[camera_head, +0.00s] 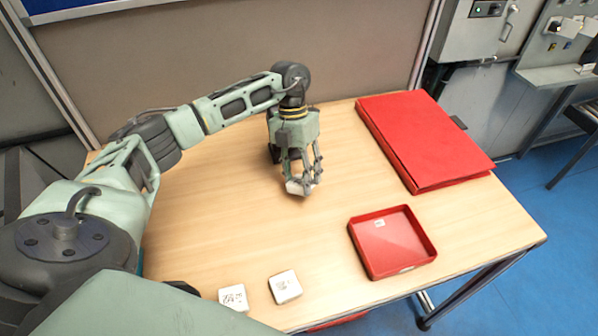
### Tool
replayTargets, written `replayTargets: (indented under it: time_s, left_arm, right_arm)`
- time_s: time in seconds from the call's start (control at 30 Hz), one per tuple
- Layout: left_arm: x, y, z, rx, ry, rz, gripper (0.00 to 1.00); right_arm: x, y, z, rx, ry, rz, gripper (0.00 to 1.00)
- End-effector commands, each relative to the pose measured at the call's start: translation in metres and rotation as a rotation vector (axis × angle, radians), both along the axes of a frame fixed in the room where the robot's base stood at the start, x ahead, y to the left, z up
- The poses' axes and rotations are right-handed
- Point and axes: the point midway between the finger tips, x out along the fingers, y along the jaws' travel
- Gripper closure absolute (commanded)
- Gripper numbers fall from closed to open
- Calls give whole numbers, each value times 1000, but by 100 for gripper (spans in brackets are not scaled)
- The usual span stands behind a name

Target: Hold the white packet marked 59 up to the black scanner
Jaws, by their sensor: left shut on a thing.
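My left gripper (302,180) points down over the middle of the table and is shut on a white packet (294,188), mostly covered by the fingers. No number can be read on it. A small black object (272,154), possibly the scanner, shows just behind and left of the gripper, partly hidden by it. Two more white packets lie at the front edge of the table: one at the left (233,297) and one to its right (285,287). Both bear dark marks that I cannot read surely. My right gripper is out of view.
A shallow red tray (428,247) with a small white label inside stands at the front right of the wooden table (215,220). A large flat red box or folder (425,140) lies at the back right. The table between the gripper and the front packets is clear.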

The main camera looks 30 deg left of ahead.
Motion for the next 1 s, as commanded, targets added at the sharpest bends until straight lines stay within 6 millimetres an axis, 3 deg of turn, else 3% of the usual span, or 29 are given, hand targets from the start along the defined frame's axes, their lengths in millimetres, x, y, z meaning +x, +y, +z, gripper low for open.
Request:
replayTargets:
  time_s: [0.03, 0.1, 0.53, 0.7, 1.0]
  left_arm:
    - [-6, -6, 17, -1, 0, -4, 88]
    - [-14, -16, 27, -2, 0, -5, 88]
    - [-66, -77, 88, -2, 0, -5, 88]
    - [-77, -91, 96, -2, -2, -1, 88]
    - [-78, -91, 94, -2, -1, 1, 88]
  right_arm:
    - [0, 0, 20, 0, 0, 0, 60]
    - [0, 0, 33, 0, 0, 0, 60]
    - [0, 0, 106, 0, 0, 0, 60]
    - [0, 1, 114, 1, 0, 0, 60]
    - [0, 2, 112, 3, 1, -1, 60]
